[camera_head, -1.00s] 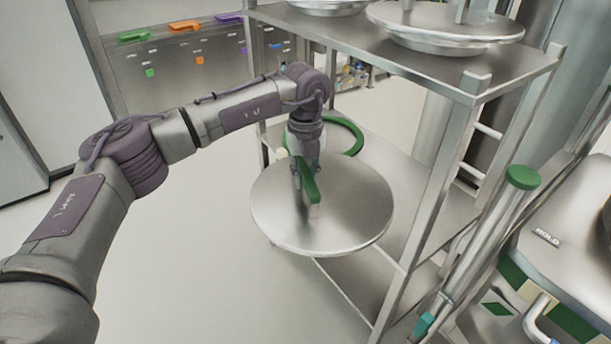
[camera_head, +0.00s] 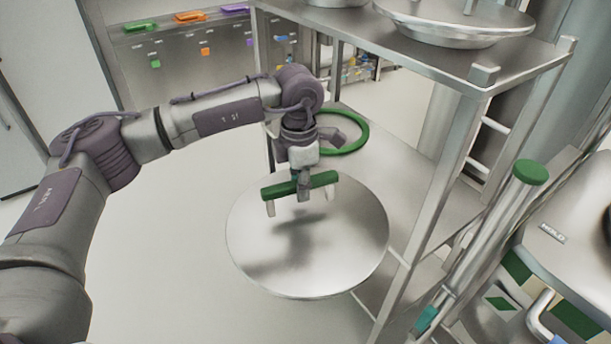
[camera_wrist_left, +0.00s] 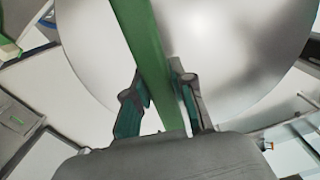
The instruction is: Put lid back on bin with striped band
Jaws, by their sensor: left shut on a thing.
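My left gripper (camera_head: 300,181) is shut on the green bar handle (camera_head: 328,180) of a round steel lid (camera_head: 345,245). The lid hangs roughly level beside and partly over the rack's lower shelf. In the left wrist view the green handle (camera_wrist_left: 145,55) runs between the two fingers (camera_wrist_left: 160,105), with the shiny lid (camera_wrist_left: 235,45) behind it. A grey thing marked with a green and pale checked band (camera_head: 575,320) is at the lower right; I cannot tell whether it is a bin. No clearly striped band shows. My right gripper is out of view.
A steel rack (camera_head: 510,75) holds round steel lids (camera_head: 440,30) on top. A green ring (camera_head: 355,143) lies on its lower shelf. A green-capped post (camera_head: 530,172) stands at the right. The pale floor (camera_head: 170,260) is clear at left.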

